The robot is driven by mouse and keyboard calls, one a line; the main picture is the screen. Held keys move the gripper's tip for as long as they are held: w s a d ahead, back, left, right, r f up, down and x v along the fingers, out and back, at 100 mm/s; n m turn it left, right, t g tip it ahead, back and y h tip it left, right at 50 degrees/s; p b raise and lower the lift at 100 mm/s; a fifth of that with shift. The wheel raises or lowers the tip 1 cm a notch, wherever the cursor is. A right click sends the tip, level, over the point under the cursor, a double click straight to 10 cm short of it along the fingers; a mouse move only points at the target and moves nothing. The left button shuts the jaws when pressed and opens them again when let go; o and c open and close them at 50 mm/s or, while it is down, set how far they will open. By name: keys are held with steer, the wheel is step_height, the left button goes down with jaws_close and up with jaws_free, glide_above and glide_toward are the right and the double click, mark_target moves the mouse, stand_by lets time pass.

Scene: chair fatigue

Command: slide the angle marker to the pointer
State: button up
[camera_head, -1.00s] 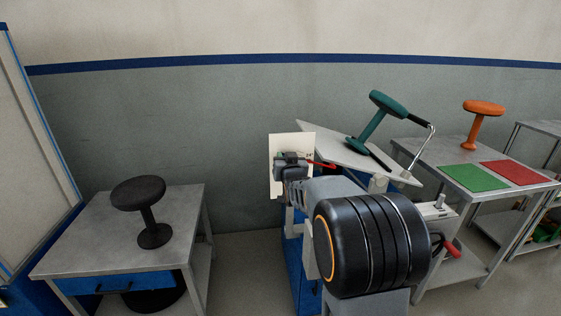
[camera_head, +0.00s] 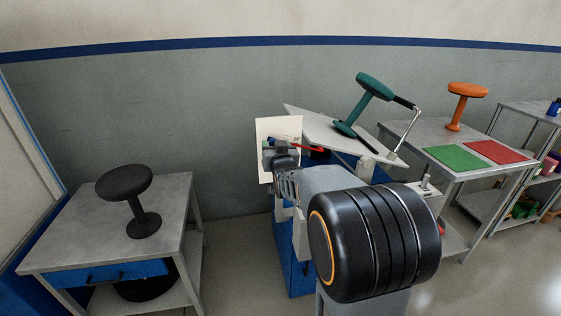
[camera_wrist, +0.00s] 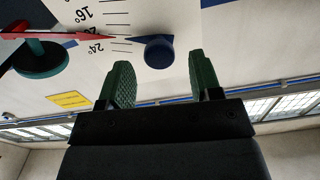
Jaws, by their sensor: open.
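The white angle board (camera_head: 267,128) stands beside the tilted test platform; its printed degree scale (camera_wrist: 95,48) shows in the wrist view. The red pointer (camera_wrist: 60,37) reaches in from the left over the scale, near the 24° figure. The blue angle marker (camera_wrist: 159,50) has a round knob and a tip facing left. Its tip lies close to the pointer's end, at nearly the same height in the wrist view, with a small gap. My gripper (camera_wrist: 162,82) is open, with its green fingers on either side of the knob's line, apart from it. In the head view my gripper (camera_head: 284,158) hides the marker.
A teal stool (camera_head: 362,104) stands on the tilted grey platform (camera_head: 318,128). A black stool (camera_head: 126,186) stands on the left table (camera_head: 80,235). An orange stool (camera_head: 464,100), a green mat (camera_head: 455,157) and a red mat (camera_head: 497,151) are on the right table. Floor between is clear.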

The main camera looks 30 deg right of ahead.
steer(key=v, duration=1)
steer(key=shift+s, duration=0.25)
